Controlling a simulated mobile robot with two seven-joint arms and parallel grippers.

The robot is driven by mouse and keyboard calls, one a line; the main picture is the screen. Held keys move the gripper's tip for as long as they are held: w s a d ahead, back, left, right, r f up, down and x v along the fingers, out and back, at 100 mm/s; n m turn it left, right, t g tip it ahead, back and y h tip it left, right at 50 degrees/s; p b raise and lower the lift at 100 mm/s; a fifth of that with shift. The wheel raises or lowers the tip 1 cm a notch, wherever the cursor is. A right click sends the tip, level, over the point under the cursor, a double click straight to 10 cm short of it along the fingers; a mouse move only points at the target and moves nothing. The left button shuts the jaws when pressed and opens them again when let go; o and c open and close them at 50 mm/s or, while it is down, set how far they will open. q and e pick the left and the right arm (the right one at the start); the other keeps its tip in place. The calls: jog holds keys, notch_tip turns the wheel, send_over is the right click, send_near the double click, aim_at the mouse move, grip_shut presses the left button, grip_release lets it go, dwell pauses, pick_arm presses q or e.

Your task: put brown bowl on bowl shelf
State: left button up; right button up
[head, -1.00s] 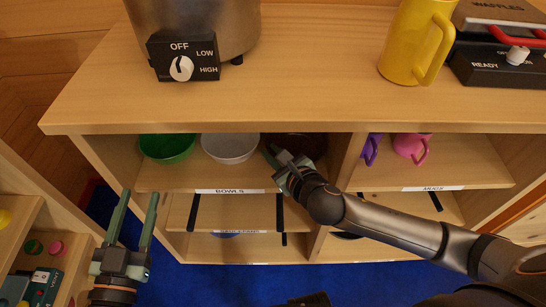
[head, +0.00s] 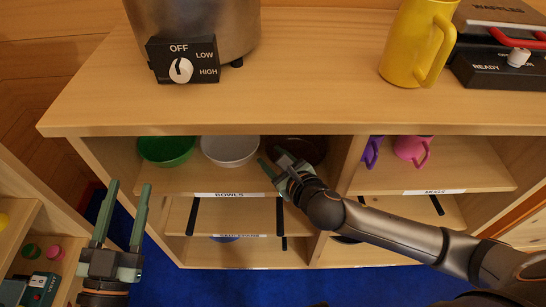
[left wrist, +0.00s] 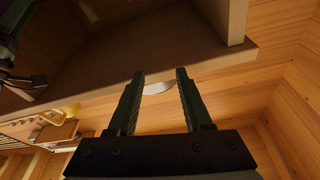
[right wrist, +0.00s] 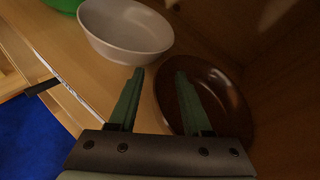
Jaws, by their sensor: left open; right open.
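The brown bowl (head: 310,147) rests on the shelf labelled BOWLS (head: 226,182), at its right end; it also shows in the right wrist view (right wrist: 222,90). My right gripper (head: 270,168) is open at the front of this bowl. In the right wrist view one finger overlaps the bowl's interior and the other is outside its left side; nothing is gripped. In the head view the right gripper partly covers the bowl. My left gripper (head: 121,215) is open and empty, left of the shelf unit.
A white bowl (head: 230,148) and a green bowl (head: 166,149) stand left of the brown bowl. A divider separates them from purple and pink mugs (head: 411,149) on the right. The countertop (head: 300,90) overhangs the shelf and holds a yellow pitcher (head: 416,42).

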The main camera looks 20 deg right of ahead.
jog(key=shift+s+r, duration=0.25)
jog(key=shift+s, duration=0.1)
jog(key=p+v, duration=0.1)
jog(key=v, duration=0.2)
jog(key=shift+s+d+r, duration=0.1)
jog(key=shift+s+r, duration=0.05)
jog(key=shift+s, duration=0.2)
pick_arm(q)
notch_tip(320, 180, down, 16)
jog(key=s+n+g+y+p, duration=0.2)
jog(key=n+g+y, duration=0.1)
jog(key=g, duration=0.3)
jog(key=shift+s+a+g, duration=0.15)
jog(key=shift+a+g, duration=0.15)
jog(key=shift+g, duration=0.1)
pick_arm(e)
jog(key=v, duration=0.7)
jog(key=shift+s, duration=0.25)
